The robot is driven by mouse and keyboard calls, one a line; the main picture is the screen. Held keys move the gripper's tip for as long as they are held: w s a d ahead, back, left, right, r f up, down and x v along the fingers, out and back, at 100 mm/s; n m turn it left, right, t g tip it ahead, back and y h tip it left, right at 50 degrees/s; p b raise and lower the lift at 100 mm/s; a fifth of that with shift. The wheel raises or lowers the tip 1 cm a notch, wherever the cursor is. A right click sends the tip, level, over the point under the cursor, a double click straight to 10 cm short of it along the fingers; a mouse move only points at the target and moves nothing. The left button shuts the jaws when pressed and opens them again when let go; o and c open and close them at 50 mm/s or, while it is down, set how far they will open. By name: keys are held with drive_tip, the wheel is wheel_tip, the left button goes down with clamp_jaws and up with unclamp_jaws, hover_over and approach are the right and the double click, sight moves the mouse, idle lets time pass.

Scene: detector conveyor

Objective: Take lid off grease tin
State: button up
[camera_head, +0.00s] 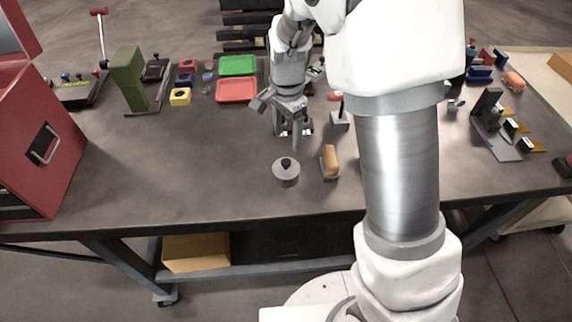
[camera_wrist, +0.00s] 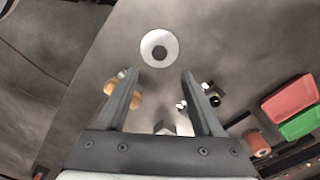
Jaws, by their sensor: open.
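The grease tin (camera_head: 286,174) is a small round grey tin near the front edge of the table. Its lid (camera_wrist: 147,47) with a dark knob (camera_head: 286,163) is on top of it. In the wrist view the tin is beyond the fingertips, near the top middle. My gripper (camera_head: 288,142) is above the table, behind the tin and apart from it. It also shows in the wrist view (camera_wrist: 160,75), with its two fingers spread and nothing between the tips.
A brush with an orange-brown handle (camera_head: 330,161) lies just right of the tin. Green (camera_head: 237,65) and red (camera_head: 237,89) trays lie behind. A red toolbox (camera_head: 40,140) stands at the left. The table left of the tin is clear.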

sight(286, 161)
wheel_tip(286, 161, down, 4)
drive_tip(key=shift+r, duration=0.15)
drive_tip(key=shift+s+a+f+p, duration=0.1)
drive_tip(key=shift+f+p, duration=0.15)
drive_tip(key=shift+f, duration=1.15)
drive_tip(key=shift+s+a+f+p, duration=0.1)
drive_tip(key=shift+f+p, duration=0.1)
drive_tip(key=shift+f, duration=1.15)
clamp_jaws()
